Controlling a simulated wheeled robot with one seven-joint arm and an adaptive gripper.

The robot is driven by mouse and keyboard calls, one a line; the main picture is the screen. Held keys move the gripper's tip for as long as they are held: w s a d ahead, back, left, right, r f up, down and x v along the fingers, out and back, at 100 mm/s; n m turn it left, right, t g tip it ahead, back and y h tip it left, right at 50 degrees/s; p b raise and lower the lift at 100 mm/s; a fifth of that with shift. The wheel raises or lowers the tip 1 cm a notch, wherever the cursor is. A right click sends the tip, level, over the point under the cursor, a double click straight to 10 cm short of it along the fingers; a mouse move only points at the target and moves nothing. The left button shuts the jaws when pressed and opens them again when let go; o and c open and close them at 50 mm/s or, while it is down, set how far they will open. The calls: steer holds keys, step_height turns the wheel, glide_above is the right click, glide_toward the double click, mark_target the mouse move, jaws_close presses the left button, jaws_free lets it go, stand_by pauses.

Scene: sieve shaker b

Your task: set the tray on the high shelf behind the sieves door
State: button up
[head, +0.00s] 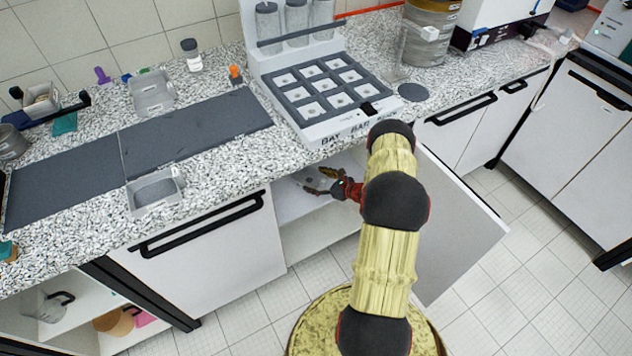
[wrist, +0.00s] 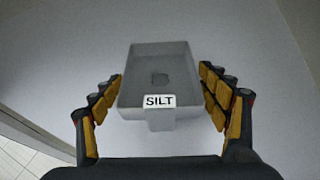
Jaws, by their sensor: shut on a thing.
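A grey rectangular tray (wrist: 160,65) with a "SILT" label on its front tab is between the fingers of my gripper (wrist: 163,100) in the wrist view. The gripper is shut on it. A small dark patch shows on the tray's floor. In the head view my gripper (head: 322,184) reaches into the open cupboard below the counter, at its upper shelf (head: 290,207). The cupboard door (head: 455,225) stands open to the right of my arm. A pale flat surface lies under the tray; I cannot tell whether the tray touches it.
The counter above holds a rack with a grid of labelled squares (head: 300,122), a grey tray (head: 168,203) near the front edge and another grey tray (head: 136,92) farther back. Tiled floor (head: 530,290) is clear at right.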

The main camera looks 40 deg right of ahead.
steer(key=shift+f, duration=0.15)
steer(key=o, duration=1.1)
steer(key=shift+o, duration=0.3)
steer(key=shift+r, duration=0.25)
steer(key=p+v, duration=0.3)
steer(key=v, duration=0.7)
steer(key=shift+s+d+r, duration=0.1)
steer(key=shift+s, duration=0.2)
steer(key=shift+s+r, duration=0.15)
steer(key=shift+s, duration=0.45)
steer(key=shift+d, duration=0.1)
